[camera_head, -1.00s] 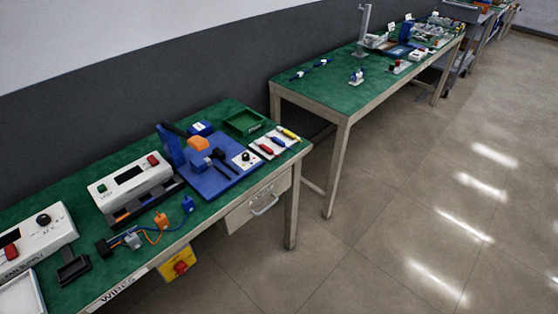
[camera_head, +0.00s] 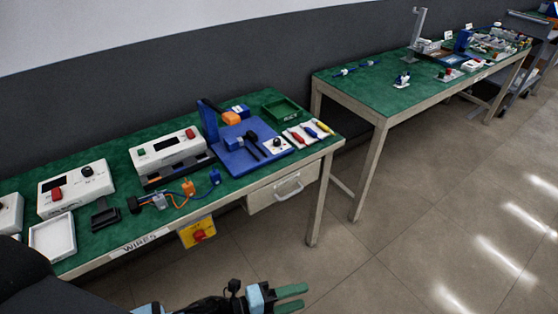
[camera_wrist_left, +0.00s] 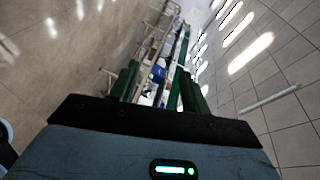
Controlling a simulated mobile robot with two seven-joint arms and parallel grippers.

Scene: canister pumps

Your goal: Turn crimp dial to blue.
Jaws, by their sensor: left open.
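A small white box with a black dial (camera_head: 277,143) sits at the right of a blue base plate (camera_head: 243,160) on the near green-topped bench. The dial is too small for me to read its setting or any colour marks. On the same plate stands a blue press with an orange part (camera_head: 231,118) and a black lever. My left gripper (camera_head: 298,298) is low in front of the bench, over the floor, well apart from the dial. Its green fingers are open and empty; they also show in the left wrist view (camera_wrist_left: 157,75). My right gripper is not in view.
Red, blue and yellow tools lie on a white mat (camera_head: 292,133) right of the dial. A green tray (camera_head: 281,109) is behind. White instrument boxes (camera_head: 168,150) stand to the left. A yellow box with a red button (camera_head: 197,232) hangs at the front edge. Floor in front is clear.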

